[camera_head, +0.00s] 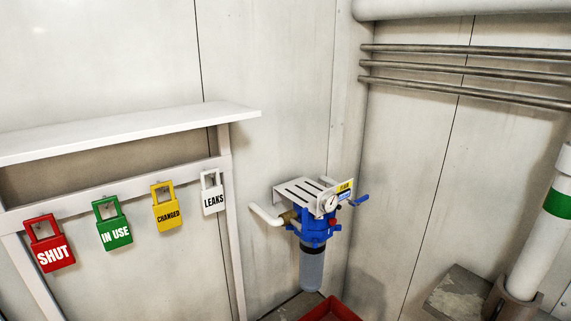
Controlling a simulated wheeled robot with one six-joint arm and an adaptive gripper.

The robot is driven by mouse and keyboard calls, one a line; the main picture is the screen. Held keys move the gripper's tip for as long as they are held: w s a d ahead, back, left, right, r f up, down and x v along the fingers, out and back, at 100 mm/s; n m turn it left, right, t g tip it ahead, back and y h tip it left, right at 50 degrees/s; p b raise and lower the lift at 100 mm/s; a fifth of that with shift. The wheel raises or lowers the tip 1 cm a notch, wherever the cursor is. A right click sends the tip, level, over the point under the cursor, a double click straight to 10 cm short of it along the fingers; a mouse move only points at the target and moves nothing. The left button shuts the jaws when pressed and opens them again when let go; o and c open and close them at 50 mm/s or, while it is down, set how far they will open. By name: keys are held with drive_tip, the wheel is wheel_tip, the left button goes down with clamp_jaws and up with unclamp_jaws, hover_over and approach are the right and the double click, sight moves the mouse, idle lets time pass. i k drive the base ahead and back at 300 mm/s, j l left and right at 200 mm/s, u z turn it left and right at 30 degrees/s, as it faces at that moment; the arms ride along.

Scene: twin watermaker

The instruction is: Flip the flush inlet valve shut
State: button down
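A blue lever handle (359,200) sticks out to the right of a wall-mounted filter unit (316,228) near the room's corner. It looks like a valve handle, but I cannot read a name for it, nor tell whether it is open or shut. The unit has a blue head, a clear grey bowl below, a round gauge (331,203) and a small red part. A yellow and blue label (345,190) sits above the gauge. A white pipe (264,214) joins from the left at a brass fitting (289,216). My gripper is not in view.
A white shelf frame (130,130) at the left carries hanging tags: red SHUT (50,245), green IN USE (113,225), yellow CHANGED (167,208), white LEAKS (212,194). A slotted white bracket (298,190) covers the unit's top. A red tray (330,311) lies below. Pipes line the right wall.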

sight(366, 197)
drive_tip(key=i+l, duration=0.7)
drive_tip(key=l, duration=0.25)
drive_tip(key=j+u, duration=0.05)
